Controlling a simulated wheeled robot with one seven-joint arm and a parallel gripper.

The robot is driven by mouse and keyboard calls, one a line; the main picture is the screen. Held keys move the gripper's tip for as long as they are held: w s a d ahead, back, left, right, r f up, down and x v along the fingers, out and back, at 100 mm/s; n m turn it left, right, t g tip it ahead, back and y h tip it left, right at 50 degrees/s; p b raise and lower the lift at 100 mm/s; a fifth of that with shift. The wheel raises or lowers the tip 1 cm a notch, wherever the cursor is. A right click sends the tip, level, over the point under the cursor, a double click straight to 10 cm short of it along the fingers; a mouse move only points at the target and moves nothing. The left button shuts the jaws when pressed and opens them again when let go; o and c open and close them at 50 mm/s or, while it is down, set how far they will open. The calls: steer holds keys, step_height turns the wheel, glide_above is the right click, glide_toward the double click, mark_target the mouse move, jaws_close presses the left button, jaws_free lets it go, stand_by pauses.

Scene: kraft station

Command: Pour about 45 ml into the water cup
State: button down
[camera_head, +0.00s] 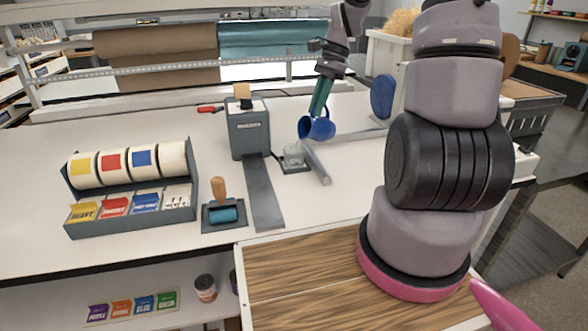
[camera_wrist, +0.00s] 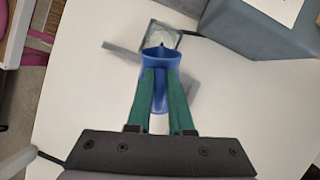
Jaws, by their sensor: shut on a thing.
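My gripper (camera_head: 321,100) is shut on a blue jug (camera_head: 320,130) and holds it above the white table. In the wrist view the green fingers (camera_wrist: 166,100) close on the near side of the jug (camera_wrist: 158,70). The jug looks tilted, its mouth toward a clear cup (camera_head: 293,152). The cup stands on a small dark square base, left of and below the jug. In the wrist view the cup (camera_wrist: 161,36) shows just beyond the jug's rim, partly covered by it. I cannot make out any stream or the liquid level.
A grey dispenser (camera_head: 248,130) stands close left of the cup. A grey bar (camera_head: 317,163) lies beside the cup, below the jug. A blue oval object (camera_head: 382,97) stands to the right. A rack of rolls (camera_head: 130,185) and a roller (camera_head: 222,212) stand further left.

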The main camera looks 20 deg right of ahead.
mark_target(327, 109)
steer(key=shift+s+a+r+h, duration=0.1)
steer(key=shift+a+r+h, duration=0.1)
steer(key=shift+a+h, duration=0.1)
steer(key=shift+s+a+f+h, duration=0.2)
steer(key=shift+a+h, duration=0.1)
steer(key=shift+a, duration=0.15)
stand_by(0.7)
steer(key=d+y, duration=0.1)
steer(key=w+d+f+y, duration=0.1)
steer(key=d+g+y, duration=0.1)
steer(key=y, duration=0.1)
steer(key=shift+w+d+f, duration=0.2)
steer(key=shift+f, duration=0.15)
steer(key=shift+y, duration=0.3)
steer(key=shift+d+f+y+b, duration=0.25)
steer(key=shift+d+y+b, duration=0.15)
steer(key=shift+y+b, duration=0.15)
steer(key=shift+w+d+g+y, duration=0.2)
steer(key=shift+d+g+y, duration=0.2)
steer(key=shift+y, duration=0.15)
stand_by(0.4)
